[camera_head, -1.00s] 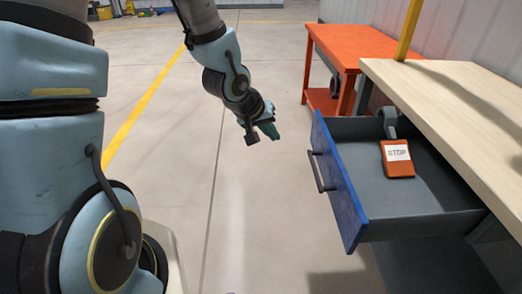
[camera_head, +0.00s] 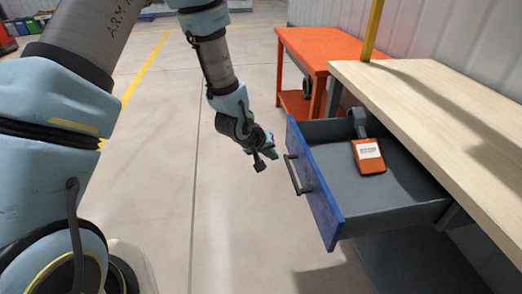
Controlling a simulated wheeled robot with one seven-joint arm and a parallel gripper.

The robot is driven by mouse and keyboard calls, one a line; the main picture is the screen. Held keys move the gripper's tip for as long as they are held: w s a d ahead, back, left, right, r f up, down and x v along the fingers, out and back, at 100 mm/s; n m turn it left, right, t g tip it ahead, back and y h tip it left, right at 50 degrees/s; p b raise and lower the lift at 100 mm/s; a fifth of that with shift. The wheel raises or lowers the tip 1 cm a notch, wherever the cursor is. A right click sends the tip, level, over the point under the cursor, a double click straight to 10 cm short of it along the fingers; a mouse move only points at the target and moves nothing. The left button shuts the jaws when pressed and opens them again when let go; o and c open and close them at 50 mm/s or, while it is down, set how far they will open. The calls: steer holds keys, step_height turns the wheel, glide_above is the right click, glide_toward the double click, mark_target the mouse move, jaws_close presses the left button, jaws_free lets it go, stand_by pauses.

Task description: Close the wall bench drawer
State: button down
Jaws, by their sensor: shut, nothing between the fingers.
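The wall bench drawer has a blue front (camera_head: 318,190) with a dark bar handle (camera_head: 297,174). It is pulled well out from under the pale wooden bench top (camera_head: 440,110), and its grey inside shows. An orange tag with a white label (camera_head: 369,158) and a grey part beside it lie in the drawer. My gripper (camera_head: 268,160) is shut and empty. It hangs to the left of the blue front, near the handle in the picture, and appears apart from it. The exact gap in depth is hard to tell.
An orange table (camera_head: 320,50) stands behind the drawer, beside a yellow post (camera_head: 373,28). A corrugated wall runs along the right. The concrete floor (camera_head: 160,175) to the left of the drawer is clear, with a yellow line on it.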

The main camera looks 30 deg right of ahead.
steer(key=shift+s+d, duration=0.2)
steer(key=shift+d, duration=0.45)
